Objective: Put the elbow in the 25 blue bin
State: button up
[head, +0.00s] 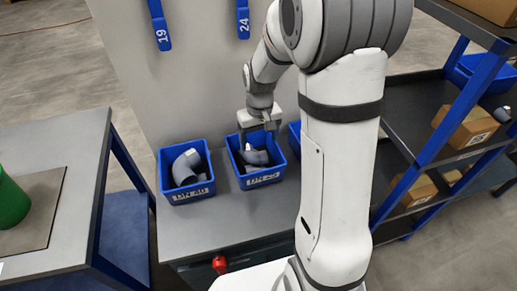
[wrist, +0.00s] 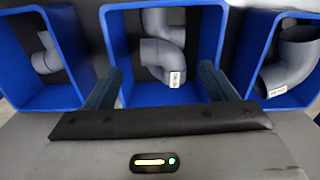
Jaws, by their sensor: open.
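My gripper (head: 258,138) is open above the middle blue bin (head: 262,180), and its fingers show apart in the wrist view (wrist: 160,72). Grey pipe elbows (head: 254,157) lie in this bin; the wrist view shows them (wrist: 163,50) between and beyond my fingers, one with a small white tag. Nothing is seen held. The left blue bin (head: 187,194) holds a large grey elbow (head: 186,168). A third blue bin (head: 293,138) is mostly hidden behind my arm. Bin labels are too small to read surely; I cannot tell which is 25.
The bins stand on a grey bench (head: 225,232) before an upright panel with blue tags 19 (head: 161,34) and 24 (head: 243,20). A table (head: 80,145) with a green object (head: 10,203) is left. A shelf rack with cartons (head: 464,127) is right.

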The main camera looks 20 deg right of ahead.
jog(key=s+r+t, duration=0.1)
jog(key=s+r, duration=0.5)
jog(key=s, duration=0.3)
jog(key=s+r+m+t, duration=0.1)
jog(key=s+r, duration=0.5)
jog(key=s, duration=0.2)
jog(key=shift+s+a, duration=0.35)
jog(key=shift+a, duration=0.05)
